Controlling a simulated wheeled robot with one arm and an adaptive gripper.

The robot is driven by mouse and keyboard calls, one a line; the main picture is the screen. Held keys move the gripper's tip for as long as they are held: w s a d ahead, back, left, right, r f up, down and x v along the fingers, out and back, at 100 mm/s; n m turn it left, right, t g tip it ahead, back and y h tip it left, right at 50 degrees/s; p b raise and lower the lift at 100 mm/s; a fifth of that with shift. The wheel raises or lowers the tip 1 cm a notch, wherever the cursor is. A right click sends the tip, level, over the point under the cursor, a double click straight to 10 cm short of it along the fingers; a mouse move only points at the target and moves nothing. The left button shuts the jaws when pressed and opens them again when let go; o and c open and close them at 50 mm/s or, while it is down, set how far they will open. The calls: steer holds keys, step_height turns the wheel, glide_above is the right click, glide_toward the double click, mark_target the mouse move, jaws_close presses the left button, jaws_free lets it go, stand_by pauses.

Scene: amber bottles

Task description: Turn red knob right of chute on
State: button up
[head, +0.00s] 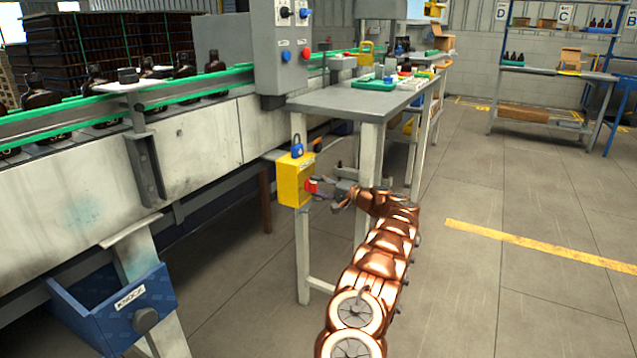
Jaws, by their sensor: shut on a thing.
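The red knob (311,186) is on the right side of a yellow box (291,180), which is fixed to a leg of the grey table. A blue padlock (297,147) sits on top of the box.
The grey table (345,102) stands above and behind my gripper. A grey control box (281,45) with red and blue buttons rises beside the conveyor (200,140), which carries amber bottles. Open floor (500,250) lies to the right.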

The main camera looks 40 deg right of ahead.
steer(key=shift+m+p, duration=0.3)
steer(key=shift+m, duration=0.4)
steer(key=o, duration=1.2)
steer(key=shift+c, duration=0.2)
steer(key=v, duration=1.2)
